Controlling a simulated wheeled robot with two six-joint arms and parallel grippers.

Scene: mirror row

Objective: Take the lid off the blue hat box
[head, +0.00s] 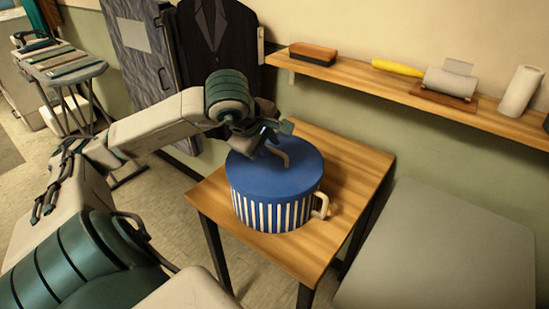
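The blue hat box (262,214) stands upright on a small wooden table, with blue and white striped sides and a tan loop handle (321,205) on its right side. My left gripper (270,140) is just above the lid, at the back end of the lid handle. My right gripper is out of view.
The wooden table (348,167) has bare room right of the box. A wall shelf (395,93) behind holds a brush (313,53), a yellow item (397,68), a roller on a stand (450,82) and a white cylinder (520,91). A grey surface (440,250) lies at right.

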